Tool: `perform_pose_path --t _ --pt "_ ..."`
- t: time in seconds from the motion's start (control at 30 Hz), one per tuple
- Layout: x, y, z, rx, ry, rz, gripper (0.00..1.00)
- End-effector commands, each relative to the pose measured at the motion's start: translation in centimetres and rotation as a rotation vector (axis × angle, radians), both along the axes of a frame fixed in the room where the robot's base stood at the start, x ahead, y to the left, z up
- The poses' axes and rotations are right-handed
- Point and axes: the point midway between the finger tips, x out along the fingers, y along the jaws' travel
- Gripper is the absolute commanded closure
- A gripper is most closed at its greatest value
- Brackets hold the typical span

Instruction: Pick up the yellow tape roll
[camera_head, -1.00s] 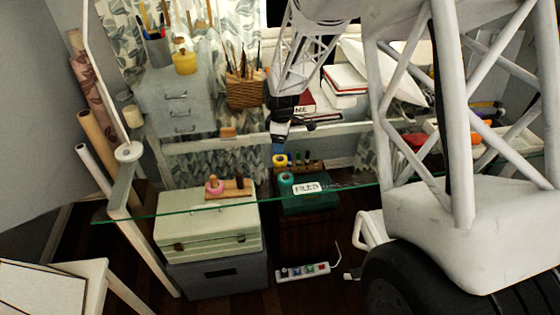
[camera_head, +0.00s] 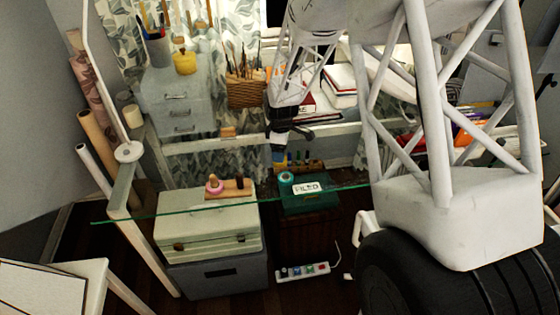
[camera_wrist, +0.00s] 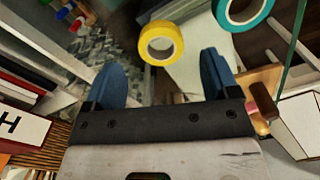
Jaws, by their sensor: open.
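The yellow tape roll (camera_wrist: 179,44) shows in the wrist view as a ring seen into its hole, just beyond and between my fingertips. My gripper (camera_wrist: 165,62) is open, with one blue finger on each side and nothing between them. In the head view my gripper (camera_head: 279,158) points down above the glass shelf, behind the teal tape roll (camera_head: 286,177). There the yellow roll is mostly hidden by my gripper. The teal roll also shows in the wrist view (camera_wrist: 246,23), to the right of the yellow one.
A green box (camera_head: 322,200) labelled FILED lies beside the teal roll. A wooden block with a pink roll (camera_head: 214,187) is to the left on the glass shelf (camera_head: 160,213). Books (camera_head: 340,80) and a wicker pen basket (camera_head: 247,92) stand on the desk behind.

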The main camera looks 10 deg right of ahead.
Motion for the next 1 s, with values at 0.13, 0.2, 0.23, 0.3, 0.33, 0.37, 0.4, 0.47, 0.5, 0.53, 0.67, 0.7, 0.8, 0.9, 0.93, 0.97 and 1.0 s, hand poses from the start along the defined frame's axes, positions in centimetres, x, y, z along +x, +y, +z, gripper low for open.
perform_pose_path --t 0.13,0.2,0.23,0.3,0.33,0.37,0.4,0.47,0.5,0.53,0.67,0.7,0.8,0.9,0.93,0.97,1.0 --pt "0.0 0.2 -1.8 0.000 0.002 0.000 0.19" --pt "0.0 0.2 -2.5 0.000 0.002 0.000 0.19" --pt "0.0 0.2 -2.8 0.000 0.002 0.000 0.19" --pt "0.0 0.2 -3.4 0.000 0.002 0.000 0.19" --pt "0.0 0.2 -3.6 -0.001 0.001 0.000 0.19" --pt "0.0 0.2 -3.7 0.000 0.001 0.000 0.19" --pt "0.0 0.2 -3.9 0.000 0.000 0.000 0.19" --pt "0.0 0.2 -4.0 0.000 0.000 0.000 0.19" --pt "0.0 0.2 -4.0 0.000 0.000 0.000 0.19" --pt "0.0 0.2 -4.0 0.000 0.000 0.000 0.19" --pt "0.0 0.2 -4.0 0.000 0.000 0.000 0.19" --pt "0.0 0.2 -4.0 0.000 0.000 0.000 0.19" --pt "0.0 0.2 -4.0 0.000 0.000 0.000 0.19" --pt "0.0 0.2 -4.0 0.000 0.000 0.000 0.19" --pt "0.0 0.2 -4.0 0.000 0.000 0.000 0.19" --pt "0.0 0.2 -4.0 0.000 0.000 0.000 0.19" --pt "0.0 0.2 -4.0 0.000 0.000 0.000 0.24"
